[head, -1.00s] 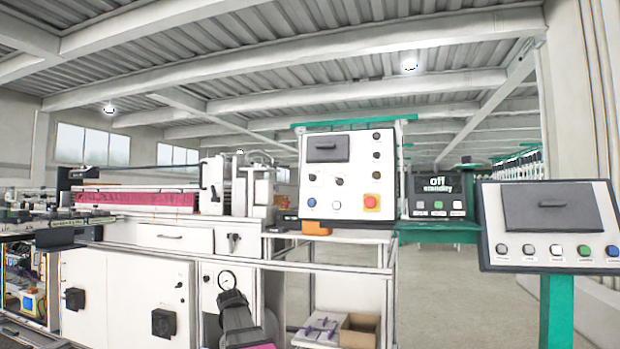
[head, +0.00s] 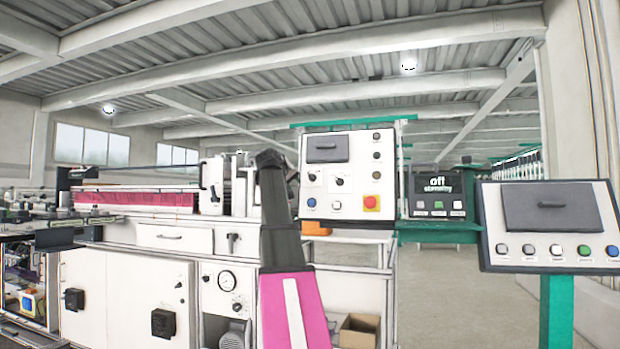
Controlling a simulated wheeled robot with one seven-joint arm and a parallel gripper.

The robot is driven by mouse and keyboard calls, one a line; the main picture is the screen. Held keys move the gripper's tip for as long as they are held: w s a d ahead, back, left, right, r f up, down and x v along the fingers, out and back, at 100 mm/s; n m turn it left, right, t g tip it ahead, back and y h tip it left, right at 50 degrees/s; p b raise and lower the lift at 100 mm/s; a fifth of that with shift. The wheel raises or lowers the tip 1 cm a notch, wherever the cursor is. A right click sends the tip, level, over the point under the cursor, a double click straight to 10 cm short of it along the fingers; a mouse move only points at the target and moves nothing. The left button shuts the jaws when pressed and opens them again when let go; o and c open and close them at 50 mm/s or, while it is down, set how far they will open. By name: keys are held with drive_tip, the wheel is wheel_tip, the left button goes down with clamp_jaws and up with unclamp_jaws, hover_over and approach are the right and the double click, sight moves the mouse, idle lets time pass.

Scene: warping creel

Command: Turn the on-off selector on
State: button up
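The white control panel (head: 340,176) stands near the middle of the head view, with small dark knobs, buttons and a red stop button on a yellow base. A small black selector knob (head: 339,181) sits near its middle, with another small knob (head: 312,177) to its left. The labels are too small to read, so I cannot tell which is the on-off selector. My arm rises left of the panel, pink below and dark above. Its dark upper end (head: 271,160) appears just left of the panel. Gripper fingers cannot be made out, and no contact with a knob shows.
A tilted console (head: 551,225) with several buttons stands on a green post at the right. The white machine cabinet (head: 125,290) fills the left. Open floor shows between panel and console.

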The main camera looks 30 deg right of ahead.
drive_tip(key=h, duration=0.1)
approach(309, 175)
drive_tip(key=x, duration=1.1)
drive_tip(key=shift+w+d, duration=0.1)
drive_tip(key=shift+w, duration=0.05)
drive_tip(key=c, duration=0.5)
